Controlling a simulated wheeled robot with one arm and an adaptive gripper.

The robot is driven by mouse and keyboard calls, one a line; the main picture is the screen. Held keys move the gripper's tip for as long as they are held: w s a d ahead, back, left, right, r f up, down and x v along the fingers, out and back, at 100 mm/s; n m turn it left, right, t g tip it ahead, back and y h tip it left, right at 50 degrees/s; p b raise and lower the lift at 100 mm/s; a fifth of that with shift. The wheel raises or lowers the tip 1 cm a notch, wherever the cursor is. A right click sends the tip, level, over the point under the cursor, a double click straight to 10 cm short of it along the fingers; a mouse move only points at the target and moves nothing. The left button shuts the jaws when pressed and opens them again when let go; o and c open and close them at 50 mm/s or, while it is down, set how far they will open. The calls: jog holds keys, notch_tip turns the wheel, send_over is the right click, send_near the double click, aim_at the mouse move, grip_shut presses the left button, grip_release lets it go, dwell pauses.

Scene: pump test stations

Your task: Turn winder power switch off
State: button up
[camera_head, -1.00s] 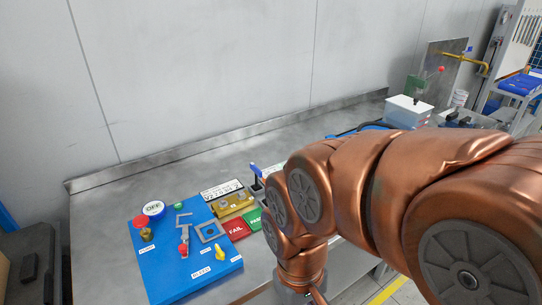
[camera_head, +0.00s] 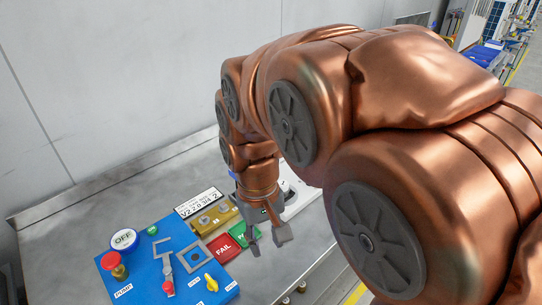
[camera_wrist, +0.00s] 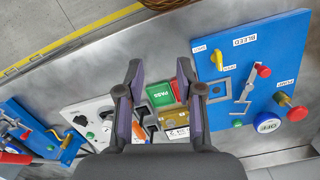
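My gripper (camera_head: 267,240) is open and empty, fingers pointing down above the bench beside the green PASS and red FAIL plates. In the wrist view my gripper (camera_wrist: 161,66) shows its two fingers spread, with the PASS plate between them. No label reading winder power is legible. A white plate (camera_wrist: 97,112) with a black knob (camera_wrist: 80,120) and a green button lies left of the fingers in the wrist view; I cannot tell whether it carries the winder switch. In the head view the white plate (camera_head: 299,205) is partly hidden behind my arm.
A blue pump panel (camera_head: 152,285) with red knobs, a yellow lever (camera_head: 211,282) and an OFF disc (camera_head: 124,240) stands on the bench at left. A brass block (camera_head: 214,217) sits beside it. Another blue panel (camera_wrist: 22,116) lies at the wrist view's left.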

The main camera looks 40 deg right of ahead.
jog(key=w+d+m+h, duration=0.1)
jog(key=w+d+m, duration=0.1)
jog(key=w+d, duration=1)
jog(key=w+d+m, duration=0.1)
jog(key=w+d, duration=0.6)
jog(key=w, duration=0.8)
jog(key=shift+t+y, duration=0.5)
jog(key=shift+t, duration=0.1)
jog(key=w+d+f, duration=0.4)
jog(key=w+d, duration=0.1)
jog(key=w+d+f, duration=0.2)
jog(key=w, duration=0.1)
jog(key=shift+d+f, duration=0.2)
jog(key=shift+d, duration=0.05)
jog(key=shift+w+d+f+n, duration=0.3)
jog(key=shift+f, duration=0.15)
jog(key=shift+f+p, duration=1.25)
jog(key=shift+f, duration=2.65)
grip_shut()
